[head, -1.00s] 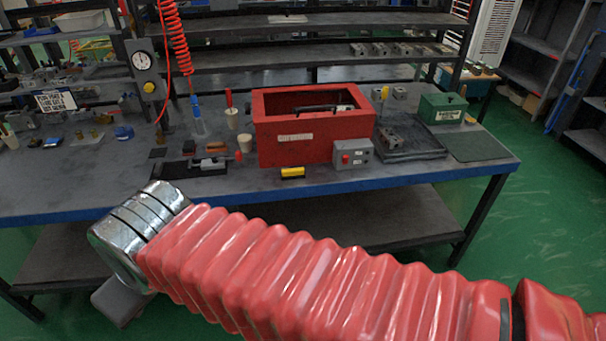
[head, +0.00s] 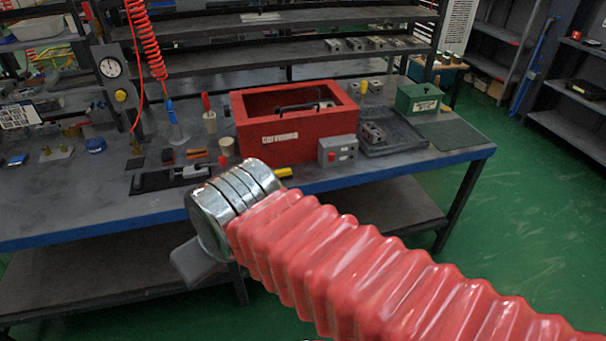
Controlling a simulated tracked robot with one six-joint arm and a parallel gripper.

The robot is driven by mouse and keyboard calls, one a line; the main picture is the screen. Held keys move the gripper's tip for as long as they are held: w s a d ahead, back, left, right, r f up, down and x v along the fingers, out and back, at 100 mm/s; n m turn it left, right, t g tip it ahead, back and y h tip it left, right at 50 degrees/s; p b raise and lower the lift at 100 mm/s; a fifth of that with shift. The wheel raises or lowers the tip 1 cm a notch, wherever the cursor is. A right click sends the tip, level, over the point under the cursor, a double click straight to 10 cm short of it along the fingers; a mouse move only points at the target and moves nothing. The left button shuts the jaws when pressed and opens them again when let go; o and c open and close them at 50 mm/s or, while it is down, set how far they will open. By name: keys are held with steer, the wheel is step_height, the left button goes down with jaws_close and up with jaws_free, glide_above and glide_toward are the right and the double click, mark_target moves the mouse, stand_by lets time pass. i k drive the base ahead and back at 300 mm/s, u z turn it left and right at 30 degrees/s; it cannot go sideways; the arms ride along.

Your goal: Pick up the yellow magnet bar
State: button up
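The yellow magnet bar (head: 284,173) lies near the front edge of the bench, just in front of the red box. Its left part is hidden behind the chrome end of my red-sleeved arm. My gripper (head: 195,262) shows only as a grey part hanging below the chrome wrist, lower in the picture than the bench's front edge. Its fingertips cannot be made out, so its opening is unclear. It appears apart from the bar.
The red box (head: 290,140) stands behind the bar, with a grey button box (head: 337,152) to the right. A dark tray (head: 400,140), a green box (head: 418,98) and a black tool tray (head: 150,184) are also on the bench (head: 60,205). A red coiled hose (head: 148,45) hangs at left.

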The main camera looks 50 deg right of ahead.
mark_target(285, 173)
steer(key=z, duration=0.4)
steer(key=i, duration=1)
steer(key=z, duration=0.05)
